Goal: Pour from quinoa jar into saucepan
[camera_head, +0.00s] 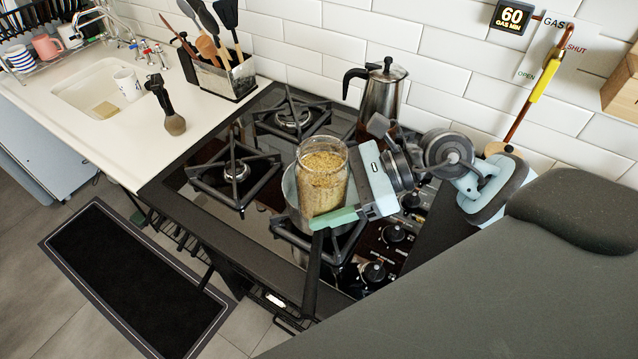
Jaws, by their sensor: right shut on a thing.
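The quinoa jar (322,183) is clear glass, filled with yellowish grain nearly to the top, with no lid in view. It is upright or nearly so. My right gripper (338,190) is shut on the jar from the right, with a green finger across its lower front. The saucepan (290,188) is on the front right burner, behind and below the jar, and only part of its rim and side shows. Its dark handle (313,275) points toward the front. The jar hides most of the pan's inside. My left gripper is not in view.
A metal moka pot (383,90) stands at the back of the hob near my right arm. Bare burner grates (236,172) lie to the left. Control knobs (393,233) are to the right. A utensil holder (228,78) and sink (98,88) are further left.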

